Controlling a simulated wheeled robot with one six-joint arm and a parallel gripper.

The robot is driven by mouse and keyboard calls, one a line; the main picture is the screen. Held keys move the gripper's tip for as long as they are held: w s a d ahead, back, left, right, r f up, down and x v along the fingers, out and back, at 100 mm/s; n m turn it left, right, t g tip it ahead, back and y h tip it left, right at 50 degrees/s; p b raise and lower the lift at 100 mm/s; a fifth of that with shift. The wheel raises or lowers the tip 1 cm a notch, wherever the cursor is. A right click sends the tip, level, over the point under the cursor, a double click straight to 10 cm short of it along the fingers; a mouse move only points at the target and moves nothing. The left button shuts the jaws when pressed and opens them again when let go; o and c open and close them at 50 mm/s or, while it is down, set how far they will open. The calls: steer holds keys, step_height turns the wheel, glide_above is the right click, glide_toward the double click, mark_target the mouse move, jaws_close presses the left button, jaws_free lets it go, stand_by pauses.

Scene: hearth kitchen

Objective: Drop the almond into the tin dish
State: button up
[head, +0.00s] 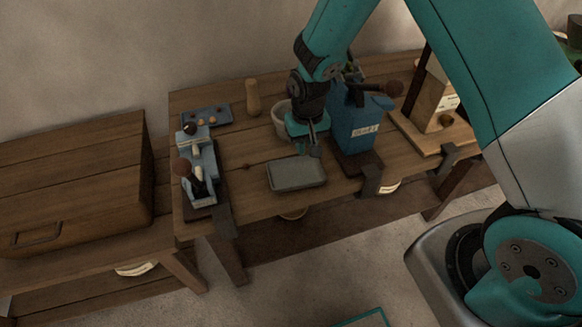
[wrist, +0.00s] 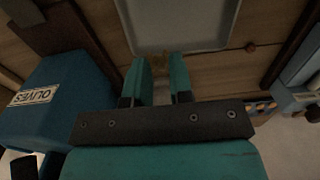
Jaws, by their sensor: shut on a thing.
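The tin dish (head: 297,175) is a shallow grey rectangular tray near the front edge of the workbench. In the wrist view its near rim (wrist: 185,49) lies just beyond my fingertips. My gripper (head: 313,151) points down at the dish's back edge, above the bench. In the wrist view my gripper (wrist: 159,66) has its two teal fingers closed on a small brown thing, which looks like the almond (wrist: 160,59). The almond is mostly hidden and blurred; it cannot be made out in the head view. The visible inside of the dish looks empty.
A blue tray (head: 206,116) with small brown pieces, a wooden peg (head: 253,97) and a blue clamp-like tool (head: 200,174) are left. A wooden chest (head: 75,185) stands far left.

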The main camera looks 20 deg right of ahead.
steer(key=b, duration=0.4)
glide_above(302, 174)
step_height(302, 174, down, 6)
steer(key=shift+r, duration=0.1)
steer(key=o, duration=0.7)
steer(key=shift+o, duration=0.2)
steer(key=shift+r, duration=0.1)
step_height(302, 174, up, 17)
steer(key=b, duration=0.1)
steer(key=shift+r+b, duration=0.15)
steer(key=shift+b, duration=0.2)
